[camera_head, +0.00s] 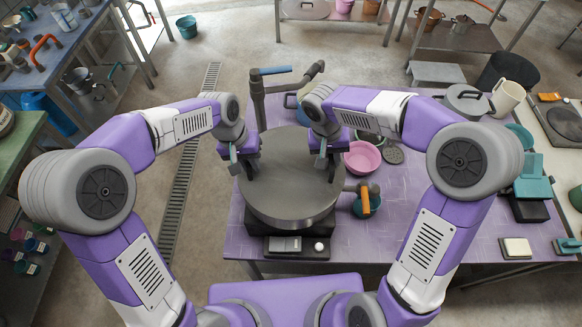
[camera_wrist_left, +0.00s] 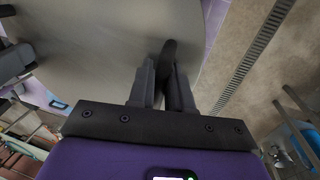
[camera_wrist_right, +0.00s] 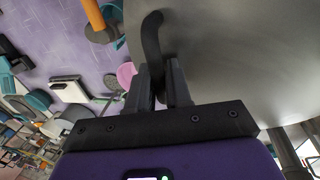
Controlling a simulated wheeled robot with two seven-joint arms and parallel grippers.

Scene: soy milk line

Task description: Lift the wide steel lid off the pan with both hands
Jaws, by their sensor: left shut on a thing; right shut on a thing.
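The wide steel lid (camera_head: 290,195) is a grey disc in the middle of the head view; it also fills much of the left wrist view (camera_wrist_left: 105,60) and right wrist view (camera_wrist_right: 245,55). My left gripper (camera_head: 246,168) is shut on a dark handle at the lid's left side. My right gripper (camera_head: 325,165) is shut on the other dark handle at the right side. The pan is hidden under the lid, and I cannot tell whether there is a gap between them. The lid looks about level.
A dark burner base (camera_head: 290,245) stands under the lid on the purple table (camera_head: 405,225). A grey pipe stand (camera_head: 258,100) rises behind it. A pink bowl (camera_head: 362,158) and a teal pot (camera_head: 367,204) are close on the right. The table's right middle is mostly clear.

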